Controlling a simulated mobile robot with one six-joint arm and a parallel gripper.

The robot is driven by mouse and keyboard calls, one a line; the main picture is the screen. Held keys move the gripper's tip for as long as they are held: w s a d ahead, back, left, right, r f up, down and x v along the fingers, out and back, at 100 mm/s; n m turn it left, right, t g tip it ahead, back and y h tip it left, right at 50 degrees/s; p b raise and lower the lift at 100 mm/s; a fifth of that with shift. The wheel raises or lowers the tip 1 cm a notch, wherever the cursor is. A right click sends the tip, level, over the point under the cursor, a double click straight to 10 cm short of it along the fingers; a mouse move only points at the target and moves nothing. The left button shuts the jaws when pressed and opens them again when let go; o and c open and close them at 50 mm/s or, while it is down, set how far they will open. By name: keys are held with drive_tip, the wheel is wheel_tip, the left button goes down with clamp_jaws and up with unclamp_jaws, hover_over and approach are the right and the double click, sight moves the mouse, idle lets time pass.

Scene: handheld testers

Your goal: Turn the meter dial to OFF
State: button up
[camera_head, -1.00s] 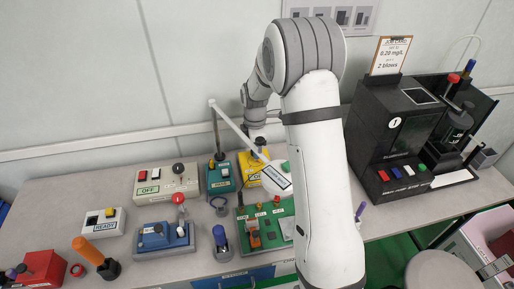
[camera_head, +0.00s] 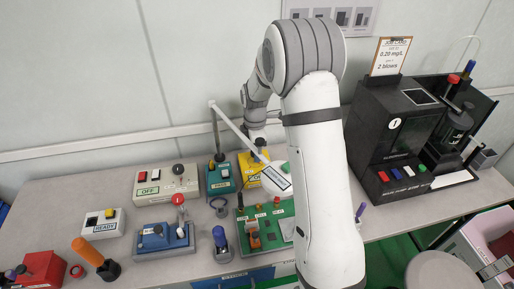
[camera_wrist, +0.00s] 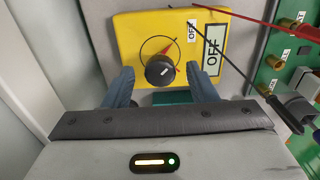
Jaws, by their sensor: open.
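The yellow meter (camera_wrist: 126,28) fills the upper middle of the wrist view. Its round black dial (camera_wrist: 160,70) has a light pointer mark, with a thin dark arc and red marks around it. A small white OFF label (camera_wrist: 193,33) and a larger OFF plate (camera_wrist: 213,48) lie to the dial's upper right. My gripper (camera_wrist: 161,75) is open, with one blue finger on each side of the dial and visible gaps between. In the head view the meter (camera_head: 248,166) is partly hidden by my arm and a white lamp-like bar; its dial cannot be made out there.
A green board (camera_wrist: 272,75) with brass posts and red and black probe leads lies right of the meter. A teal box (camera_head: 219,178) and a cream OFF box (camera_head: 166,183) stand to its left. A black tester (camera_head: 385,140) stands at the right.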

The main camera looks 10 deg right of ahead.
drive_tip(key=shift+r, duration=3.9)
